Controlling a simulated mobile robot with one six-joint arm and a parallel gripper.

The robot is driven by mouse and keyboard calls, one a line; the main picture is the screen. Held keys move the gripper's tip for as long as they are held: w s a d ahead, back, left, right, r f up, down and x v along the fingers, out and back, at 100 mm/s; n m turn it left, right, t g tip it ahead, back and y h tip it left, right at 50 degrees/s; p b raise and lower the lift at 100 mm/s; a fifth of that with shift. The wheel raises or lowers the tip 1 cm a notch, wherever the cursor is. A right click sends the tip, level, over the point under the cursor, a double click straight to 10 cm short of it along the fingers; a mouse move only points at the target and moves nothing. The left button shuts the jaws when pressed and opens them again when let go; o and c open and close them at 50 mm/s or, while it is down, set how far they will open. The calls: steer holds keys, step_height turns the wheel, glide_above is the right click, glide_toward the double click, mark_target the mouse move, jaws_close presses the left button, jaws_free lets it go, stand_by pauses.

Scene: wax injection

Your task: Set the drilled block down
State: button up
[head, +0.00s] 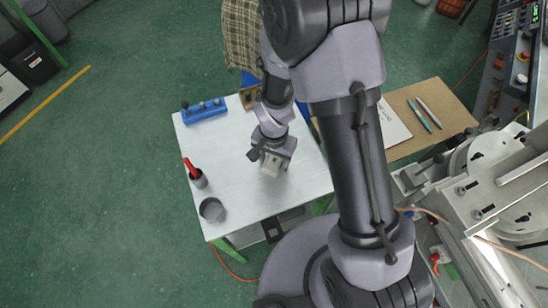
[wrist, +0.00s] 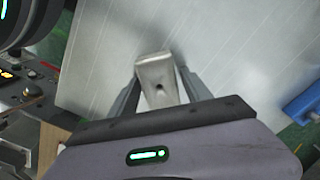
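The drilled block (wrist: 155,72) is a pale grey metal piece with a dark hole, seen between the two fingers of my gripper (wrist: 157,88) in the wrist view. The fingers lie along its two sides. In the head view the block (head: 270,168) shows at the tip of my gripper (head: 270,160), over the middle of the white table (head: 235,195). I cannot tell whether its underside touches the table top.
A blue holder (head: 204,111) stands at the table's back left. The white top around the block is clear. A machine (head: 490,170) is at the right.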

steer(key=shift+o, duration=0.3)
step_height(320, 180, up, 20)
steer(key=d+t+p, duration=0.1)
steer(key=d+p, duration=0.1)
steer(key=p, duration=0.1)
steer(key=s+d+r+t+y, duration=0.1)
steer(key=s+d+r+t, duration=0.1)
steer(key=s+r, duration=0.3)
steer(key=s+d+r+n+t+y, duration=0.1)
steer(key=s+d+r+t, duration=0.1)
steer(key=s+r, duration=0.4)
step_height(320, 180, up, 5)
steer(key=shift+s+d+r+t, duration=0.1)
steer(key=shift+s+d+t, duration=0.1)
steer(key=shift+d+t, duration=0.2)
step_height(320, 180, down, 14)
steer(key=b, duration=1.4)
